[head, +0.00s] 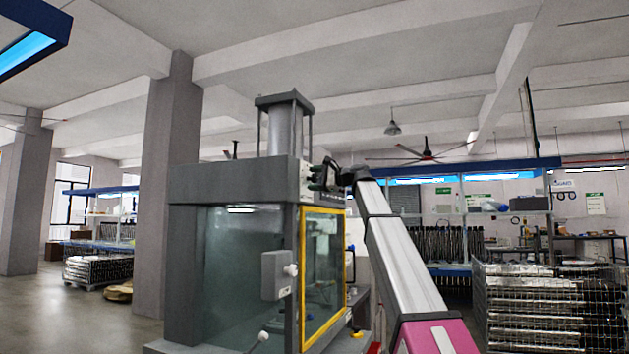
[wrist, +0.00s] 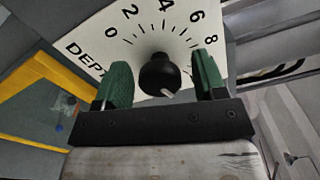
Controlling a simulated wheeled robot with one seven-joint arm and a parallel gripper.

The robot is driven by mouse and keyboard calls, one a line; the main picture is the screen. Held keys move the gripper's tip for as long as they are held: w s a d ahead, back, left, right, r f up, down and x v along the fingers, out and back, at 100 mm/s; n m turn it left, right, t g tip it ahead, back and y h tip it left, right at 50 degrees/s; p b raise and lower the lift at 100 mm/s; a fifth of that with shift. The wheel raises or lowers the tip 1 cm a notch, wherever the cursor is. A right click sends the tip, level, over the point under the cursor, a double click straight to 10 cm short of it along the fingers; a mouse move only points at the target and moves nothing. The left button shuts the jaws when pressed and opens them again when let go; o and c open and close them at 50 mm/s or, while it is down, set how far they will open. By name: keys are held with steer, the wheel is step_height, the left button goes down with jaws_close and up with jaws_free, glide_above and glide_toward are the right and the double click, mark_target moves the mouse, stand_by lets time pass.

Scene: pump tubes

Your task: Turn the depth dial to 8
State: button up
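The depth dial is a white plate (wrist: 142,29) with DEPTH lettering and the numbers 0, 2, 4, 6 and 8 in an arc. Its round black knob (wrist: 157,72) has a small pale mark at its lower right edge, on the side away from the numbers; I cannot tell which number it is set to. My gripper (wrist: 163,78) is open, with one green finger on each side of the knob and narrow gaps showing. In the head view my gripper (head: 326,177) is at the upper front of the machine (head: 235,181), where the dial is not readable.
The machine has a yellow-framed door (head: 303,262) below the gripper; this frame (wrist: 40,62) is also at left in the wrist view. A grey box (head: 276,275) sticks out of its side. Stacked racks (head: 530,305) stand at right. Open floor lies at far left.

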steer(key=c, duration=0.8)
steer(key=shift+n, duration=0.4)
steer(key=n, duration=0.2)
steer(key=shift+n, duration=0.4)
steer(key=n, duration=0.3)
steer(key=shift+n, duration=0.4)
steer(key=n, duration=0.3)
steer(key=shift+n, duration=2.1)
